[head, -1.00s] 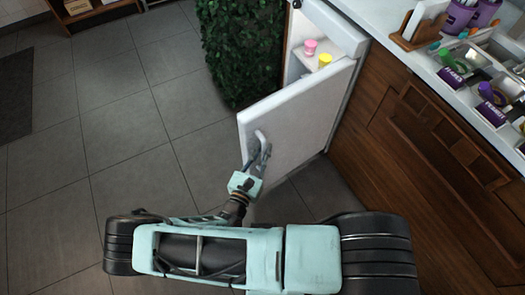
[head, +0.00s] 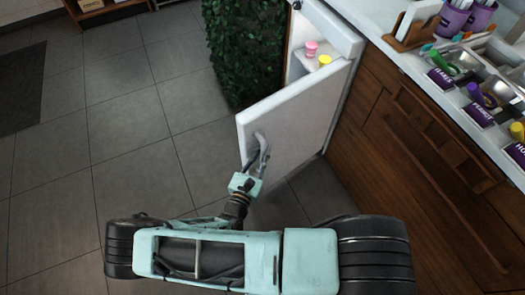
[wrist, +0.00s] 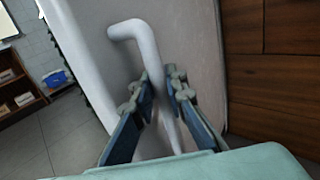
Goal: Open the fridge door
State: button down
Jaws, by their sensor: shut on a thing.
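The white fridge (head: 340,33) stands at the end of the wooden counter. Its door (head: 300,125) is swung part way open, and the inside shows past its top edge. A pink tub (head: 311,48) and a yellow tub (head: 325,61) stand inside. My gripper (head: 260,150) is at the door's outer face. In the wrist view, my gripper (wrist: 163,82) has its fingers on both sides of the white bar handle (wrist: 140,38) and is shut on it. The handle's upper bend shows above the fingers. Its lower part runs down between them.
The wooden counter (head: 425,165) with topping containers on top stands to the right, close to the door's hinge side. A green hedge (head: 243,50) is behind the fridge at left. The tiled floor (head: 130,150) to the left is clear.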

jog(key=shift+d, duration=0.1)
jog(key=c, duration=1.9)
grip_release()
jog(key=shift+c, duration=0.2)
